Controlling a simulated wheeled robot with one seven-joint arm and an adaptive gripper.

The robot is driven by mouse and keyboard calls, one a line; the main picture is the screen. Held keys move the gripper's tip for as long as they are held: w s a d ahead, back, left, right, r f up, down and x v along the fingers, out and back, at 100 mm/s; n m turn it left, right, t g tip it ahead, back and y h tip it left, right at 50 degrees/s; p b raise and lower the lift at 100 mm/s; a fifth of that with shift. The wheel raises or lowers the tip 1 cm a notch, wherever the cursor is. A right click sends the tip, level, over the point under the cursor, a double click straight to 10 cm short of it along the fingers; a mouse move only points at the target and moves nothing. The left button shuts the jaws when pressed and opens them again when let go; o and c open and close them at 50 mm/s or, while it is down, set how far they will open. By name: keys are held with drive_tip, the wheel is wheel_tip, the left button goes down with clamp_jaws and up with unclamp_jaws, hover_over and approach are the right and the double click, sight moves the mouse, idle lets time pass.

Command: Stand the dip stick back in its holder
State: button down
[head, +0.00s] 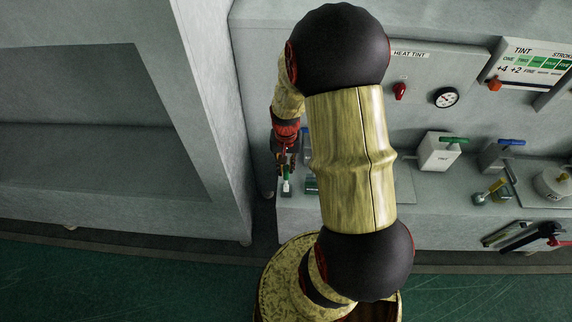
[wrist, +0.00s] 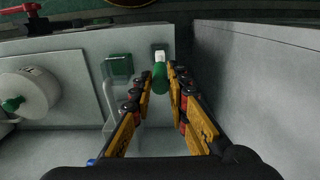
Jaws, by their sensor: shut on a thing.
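My gripper (wrist: 160,77) is shut on a green cylinder with a white end, which looks like the dip stick (wrist: 160,84). The white end points away from the wrist, over a small dark square at the counter's edge that may be the holder. I cannot tell whether the end is inside it, above it or touching it. In the head view my gripper (head: 286,158) is low at the counter's left end, and the dip stick's white part (head: 286,186) shows beneath it. My arm hides part of the counter there.
A green square block (wrist: 118,67) and a clear vessel stand left of the gripper. A tall grey wall (wrist: 240,75) rises close on the right. A white round pot (wrist: 28,92) is farther left. The head view shows a white box (head: 439,153) and a gauge (head: 446,97).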

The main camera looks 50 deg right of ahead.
drive_tip(key=shift+f, duration=0.4)
drive_tip(key=shift+f+b, duration=0.4)
drive_tip(key=shift+f, duration=0.15)
drive_tip(key=c, duration=1.7)
unclamp_jaws()
drive_tip(key=shift+o, duration=0.3)
wheel_tip(320, 180, up, 12)
